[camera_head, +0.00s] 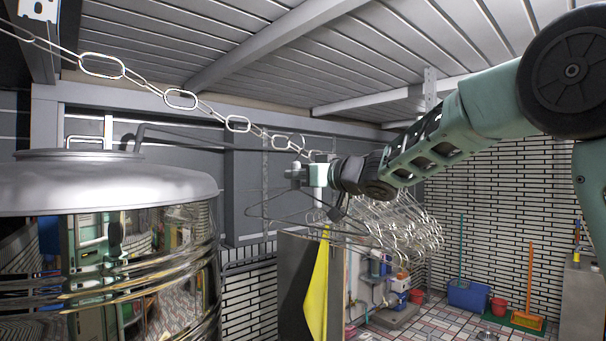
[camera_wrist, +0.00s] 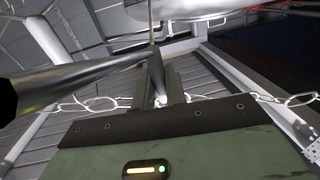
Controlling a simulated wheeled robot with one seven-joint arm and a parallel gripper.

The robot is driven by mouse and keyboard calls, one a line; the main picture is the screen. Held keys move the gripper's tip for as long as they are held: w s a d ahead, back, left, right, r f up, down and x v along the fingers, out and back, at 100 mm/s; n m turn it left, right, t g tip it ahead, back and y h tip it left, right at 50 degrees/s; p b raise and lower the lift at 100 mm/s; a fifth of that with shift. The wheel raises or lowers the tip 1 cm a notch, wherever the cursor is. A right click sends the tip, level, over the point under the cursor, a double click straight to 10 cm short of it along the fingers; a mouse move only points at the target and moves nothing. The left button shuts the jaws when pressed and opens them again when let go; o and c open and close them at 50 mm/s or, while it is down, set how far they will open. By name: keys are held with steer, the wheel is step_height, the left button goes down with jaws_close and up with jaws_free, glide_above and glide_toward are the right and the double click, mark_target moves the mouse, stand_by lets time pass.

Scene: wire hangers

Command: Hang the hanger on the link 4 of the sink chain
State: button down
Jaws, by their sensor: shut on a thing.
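My gripper (camera_head: 306,175) is shut on a thin metal wire hanger (camera_head: 285,223), which hangs below it in the head view. In the wrist view my gripper (camera_wrist: 160,88) has its fingers together on the hanger's wire, and a thick-looking dark part of the hanger (camera_wrist: 70,82) runs off to the left, close to the camera. The sink chain (camera_head: 181,99) slopes down from upper left to just above my gripper, with several large oval links. The chain (camera_wrist: 95,105) also shows behind the fingers in the wrist view. The hook's exact relation to the chain is unclear.
Several more wire hangers (camera_head: 405,225) hang in a row just right of and behind my gripper. A yellow cloth (camera_head: 317,290) hangs below. A large shiny metal tank (camera_head: 105,185) stands at the left. Free air lies between tank and gripper.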

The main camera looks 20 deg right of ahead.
mark_target(292, 181)
steer(key=shift+x, duration=0.85)
steer(key=shift+w+a+f, duration=0.25)
steer(key=shift+f, duration=0.3)
steer(key=shift+w+a+f, duration=0.25)
steer(key=shift+w+f, duration=0.05)
steer(key=shift+w, duration=0.15)
steer(key=shift+w+a+p, duration=0.25)
steer(key=shift+w+p, duration=0.05)
steer(key=shift+w, duration=0.15)
steer(key=shift+f, duration=0.45)
steer(key=c, duration=1.4)
jaws_free()
steer(key=shift+o, duration=0.2)
